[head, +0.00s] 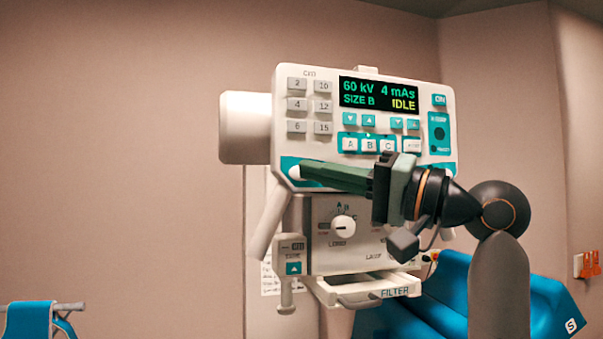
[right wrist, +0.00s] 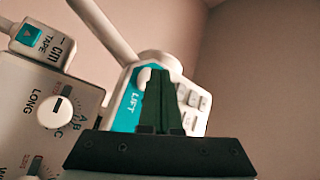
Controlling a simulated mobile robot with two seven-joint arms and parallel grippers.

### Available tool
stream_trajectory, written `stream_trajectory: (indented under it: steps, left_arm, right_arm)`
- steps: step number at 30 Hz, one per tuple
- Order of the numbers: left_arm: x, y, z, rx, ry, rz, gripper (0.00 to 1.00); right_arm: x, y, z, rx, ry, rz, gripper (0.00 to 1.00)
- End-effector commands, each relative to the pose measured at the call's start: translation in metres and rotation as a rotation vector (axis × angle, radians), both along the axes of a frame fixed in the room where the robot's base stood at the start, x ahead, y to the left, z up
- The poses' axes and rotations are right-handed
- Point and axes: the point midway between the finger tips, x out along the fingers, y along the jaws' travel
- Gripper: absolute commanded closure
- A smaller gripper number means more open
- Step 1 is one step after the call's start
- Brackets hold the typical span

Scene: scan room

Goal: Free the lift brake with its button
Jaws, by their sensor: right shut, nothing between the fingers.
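The control head's panel (head: 300,82) faces me, its display reading 60 kV, 4 mAs, SIZE B and IDLE. At its lower left corner is a teal patch (head: 287,163); in the right wrist view this patch carries the word LIFT (right wrist: 125,112). A pale rounded button (right wrist: 146,76) shows on the patch, partly hidden behind my fingers. My right gripper (head: 303,171) is shut and empty, its dark green fingers pointing left across the panel's lower edge. In the right wrist view its fingertips (right wrist: 163,78) overlap the button's edge. I cannot tell whether they touch it. My left gripper is not in view.
Below the panel are a collimator box with a white knob (head: 343,227), a tape unit (head: 292,250) and a FILTER tray (head: 375,291). A white handle bar (head: 268,222) slants down at the left. A blue chair (head: 450,290) stands behind.

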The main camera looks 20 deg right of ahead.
Motion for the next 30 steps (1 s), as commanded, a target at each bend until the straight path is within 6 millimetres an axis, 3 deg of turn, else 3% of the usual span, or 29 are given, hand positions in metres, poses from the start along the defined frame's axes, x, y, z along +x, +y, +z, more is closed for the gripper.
stream_trajectory:
  steps: [30]
  left_arm:
    - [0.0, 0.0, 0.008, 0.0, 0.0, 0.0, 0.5]
  right_arm:
    - [0.011, 0.0, 0.0, 0.001, 0.001, 0.0, 1.0]
